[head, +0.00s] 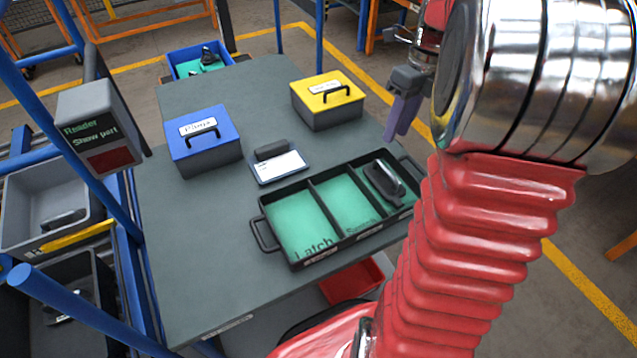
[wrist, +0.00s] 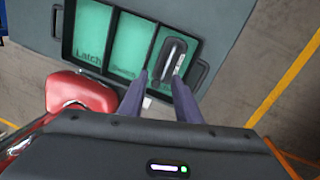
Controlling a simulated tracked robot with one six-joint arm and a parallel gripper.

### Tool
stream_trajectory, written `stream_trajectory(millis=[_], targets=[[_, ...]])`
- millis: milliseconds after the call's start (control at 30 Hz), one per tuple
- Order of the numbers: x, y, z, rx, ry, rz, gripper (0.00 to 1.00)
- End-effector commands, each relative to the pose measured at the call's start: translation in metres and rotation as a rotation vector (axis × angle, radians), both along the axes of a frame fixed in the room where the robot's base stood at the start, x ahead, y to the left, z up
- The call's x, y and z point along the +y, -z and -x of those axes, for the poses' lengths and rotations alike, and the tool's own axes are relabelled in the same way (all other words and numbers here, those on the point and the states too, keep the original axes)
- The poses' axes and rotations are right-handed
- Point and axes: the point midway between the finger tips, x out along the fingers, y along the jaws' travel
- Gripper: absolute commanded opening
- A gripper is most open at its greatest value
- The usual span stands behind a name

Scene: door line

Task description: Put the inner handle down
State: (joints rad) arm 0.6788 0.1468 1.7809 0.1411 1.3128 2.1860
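The inner handle (head: 384,182) is a dark piece lying in the right compartment of the black tray (head: 345,238). The tray has green compartment floors; the left one reads "Latch", and the writing in the others is too small or covered to read. In the wrist view the handle (wrist: 172,60) shows just beyond my fingertips. My gripper (head: 402,115) has purple fingers and is raised above the table's right side. In the wrist view my gripper (wrist: 161,78) is open with a clear gap between the fingers, empty and apart from the handle.
A blue lidded box (head: 205,150) and a yellow lidded box (head: 328,103) stand behind the tray, with a card holder (head: 278,166) between. A reader post (head: 95,128) rises at left. A blue bin (head: 195,66) is at the far end. The table's front left is clear.

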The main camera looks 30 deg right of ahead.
Motion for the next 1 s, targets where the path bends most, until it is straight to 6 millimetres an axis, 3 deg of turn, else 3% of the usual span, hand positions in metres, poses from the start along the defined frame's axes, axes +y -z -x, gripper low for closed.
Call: stream_trajectory(millis=[500,1000], targets=[[0.123,-0.037,0.018,-0.223,-1.054,0.214,0.3],[0.217,-0.042,0.065,-0.341,-2.093,0.485,0.3]])
